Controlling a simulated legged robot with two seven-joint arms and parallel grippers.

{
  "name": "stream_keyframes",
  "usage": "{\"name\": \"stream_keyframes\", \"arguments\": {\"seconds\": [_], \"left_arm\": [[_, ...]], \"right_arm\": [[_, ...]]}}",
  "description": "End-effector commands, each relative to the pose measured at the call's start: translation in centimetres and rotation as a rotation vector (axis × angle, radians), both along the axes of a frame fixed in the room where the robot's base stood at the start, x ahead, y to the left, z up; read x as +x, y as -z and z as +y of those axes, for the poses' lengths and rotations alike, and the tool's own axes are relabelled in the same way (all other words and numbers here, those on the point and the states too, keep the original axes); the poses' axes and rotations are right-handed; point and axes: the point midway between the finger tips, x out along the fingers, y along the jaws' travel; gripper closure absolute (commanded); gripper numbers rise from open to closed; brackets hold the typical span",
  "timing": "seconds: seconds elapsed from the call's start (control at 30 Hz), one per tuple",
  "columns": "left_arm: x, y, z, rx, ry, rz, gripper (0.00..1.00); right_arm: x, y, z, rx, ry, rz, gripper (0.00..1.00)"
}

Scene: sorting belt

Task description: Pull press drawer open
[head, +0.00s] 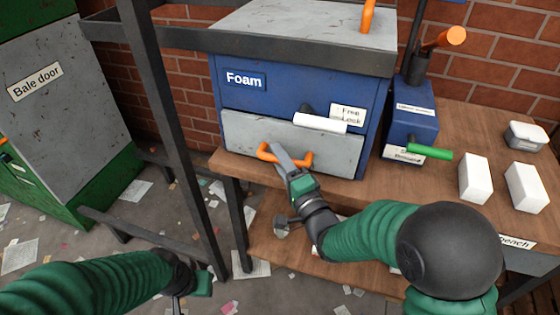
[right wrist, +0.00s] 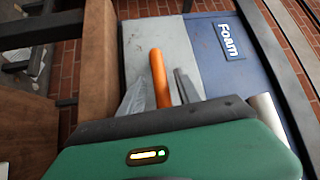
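The press is a blue box with a "Foam" label (head: 244,80), which also shows in the right wrist view (right wrist: 230,42). Its grey drawer front (head: 238,130) sits low and looks flush with the box. An orange handle (head: 266,154) is on the front. My right gripper (head: 287,158) is at the handle. In the right wrist view the orange handle (right wrist: 159,78) lies between my two grey fingers (right wrist: 162,92), with a small gap visible on the right side. My left gripper (head: 190,284) is low at the left, away from the press, its fingers mostly hidden.
A white lever (head: 320,123) sticks out above the drawer beside a "Free / Lock" label (head: 347,115). A blue post with a green handle (head: 430,152) stands right of the press. White blocks (head: 475,178) lie on the wooden bench (head: 445,185). A dark frame post (head: 172,130) stands left.

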Motion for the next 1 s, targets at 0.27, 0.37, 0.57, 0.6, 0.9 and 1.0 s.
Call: {"name": "stream_keyframes", "arguments": {"seconds": [0.27,0.37,0.57,0.6,0.9,1.0], "left_arm": [[0.0,-0.01,0.0,0.0,0.0,0.0,0.64],[-0.01,-0.01,0.0,0.0,0.0,0.0,0.64],[-0.01,0.0,0.0,0.0,0.0,0.0,0.64],[-0.01,0.0,-0.01,0.0,0.0,0.0,0.64],[-0.01,0.01,0.0,0.0,0.0,0.0,0.64],[-0.01,0.01,0.0,0.0,0.0,0.0,0.64]], "right_arm": [[0.0,0.02,-0.01,0.0,0.0,0.0,0.72],[-0.01,0.02,-0.02,0.0,0.0,0.0,0.85],[0.0,0.1,-0.03,0.0,0.0,0.001,1.0],[0.0,0.11,-0.03,-0.001,0.0,0.002,1.0],[0.0,0.23,-0.04,-0.002,0.001,0.004,1.0],[-0.01,0.26,-0.03,-0.001,0.001,0.005,1.0]]}}
